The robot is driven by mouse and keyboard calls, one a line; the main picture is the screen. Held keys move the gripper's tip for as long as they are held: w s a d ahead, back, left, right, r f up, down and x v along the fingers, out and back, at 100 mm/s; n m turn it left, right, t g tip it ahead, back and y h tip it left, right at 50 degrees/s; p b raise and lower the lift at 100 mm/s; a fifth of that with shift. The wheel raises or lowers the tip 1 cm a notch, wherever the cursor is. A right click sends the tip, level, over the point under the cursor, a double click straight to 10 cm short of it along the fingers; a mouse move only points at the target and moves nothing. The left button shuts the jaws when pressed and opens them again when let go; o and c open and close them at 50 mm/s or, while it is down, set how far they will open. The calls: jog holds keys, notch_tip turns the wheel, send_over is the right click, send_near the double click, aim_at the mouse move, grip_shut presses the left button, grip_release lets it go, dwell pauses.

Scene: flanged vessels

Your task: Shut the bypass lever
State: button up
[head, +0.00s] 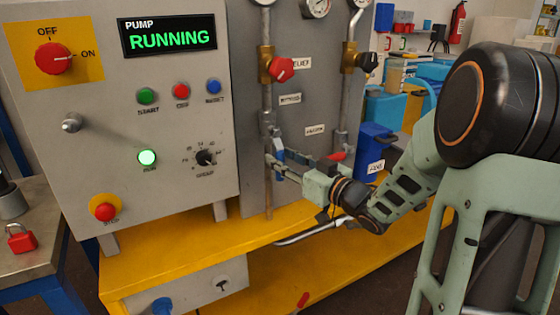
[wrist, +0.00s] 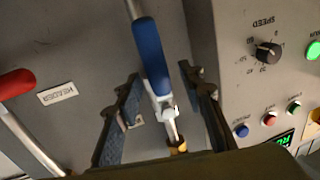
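The bypass lever shows as a blue-handled lever in the wrist view (wrist: 152,55), with a pale metal hub and a brass fitting below the handle. My gripper (head: 274,164) is at the lever. In the wrist view, my gripper's two fingers (wrist: 160,71) are spread on either side of the blue handle, with a visible gap on each side. The gripper is open and holds nothing.
A red valve knob (head: 281,69) and a black one (head: 367,62) sit above. The pump panel (head: 215,120) stands close on the left, reading RUNNING.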

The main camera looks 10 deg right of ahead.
jog(key=shift+x, duration=0.8)
grip_shut()
